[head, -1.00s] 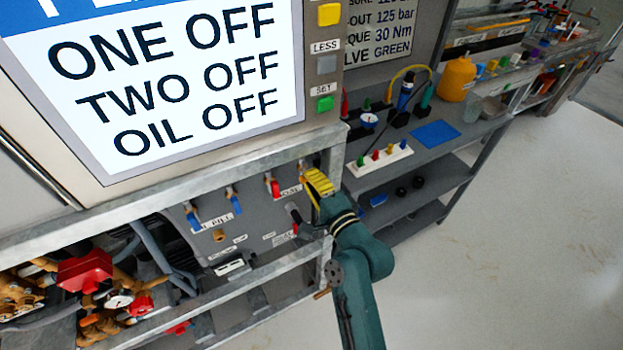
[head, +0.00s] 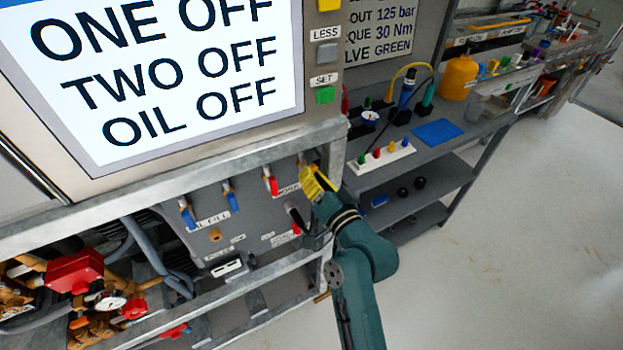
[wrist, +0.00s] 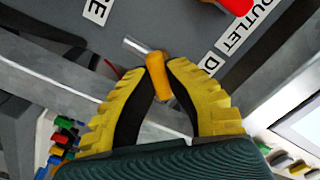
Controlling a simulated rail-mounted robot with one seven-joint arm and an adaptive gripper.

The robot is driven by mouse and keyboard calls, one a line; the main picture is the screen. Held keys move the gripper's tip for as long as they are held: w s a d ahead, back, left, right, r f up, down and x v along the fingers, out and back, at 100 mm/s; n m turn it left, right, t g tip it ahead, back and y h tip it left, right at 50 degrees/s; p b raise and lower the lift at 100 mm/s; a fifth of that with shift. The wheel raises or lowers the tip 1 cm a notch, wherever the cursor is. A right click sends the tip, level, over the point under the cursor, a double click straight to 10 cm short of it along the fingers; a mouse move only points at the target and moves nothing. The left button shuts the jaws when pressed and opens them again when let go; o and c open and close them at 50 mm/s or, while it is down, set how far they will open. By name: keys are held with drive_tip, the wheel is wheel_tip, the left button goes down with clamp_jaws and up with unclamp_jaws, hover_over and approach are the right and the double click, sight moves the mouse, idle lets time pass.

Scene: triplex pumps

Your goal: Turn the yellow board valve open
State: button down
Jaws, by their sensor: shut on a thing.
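The yellow board valve's handle (wrist: 158,76) shows in the wrist view between my fingertips, at the end of a pale metal stem on the grey board. My gripper (wrist: 158,84) has yellow ribbed fingers with black inner pads and is shut on this handle. In the head view my gripper (head: 310,180) is at the right end of the grey valve board (head: 245,225), just right of a red-handled valve. It hides the yellow handle there.
A red valve handle (head: 271,184) and two blue ones (head: 188,216) are on the same board to the left. A metal frame post (head: 332,160) stands close beside my gripper. A shelf bench with a yellow bottle (head: 459,77) is at the right. Open floor lies at the lower right.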

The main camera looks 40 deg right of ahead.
drive_tip(key=shift+f+n+b, duration=0.2)
drive_tip(key=shift+n+b, duration=1.5)
drive_tip(key=shift+n, duration=2.6)
drive_tip(key=c, duration=1.1)
unclamp_jaws()
drive_tip(key=shift+r, duration=0.1)
drive_tip(key=shift+o, duration=0.2)
drive_tip(key=shift+r, duration=0.1)
drive_tip(key=v, duration=0.8)
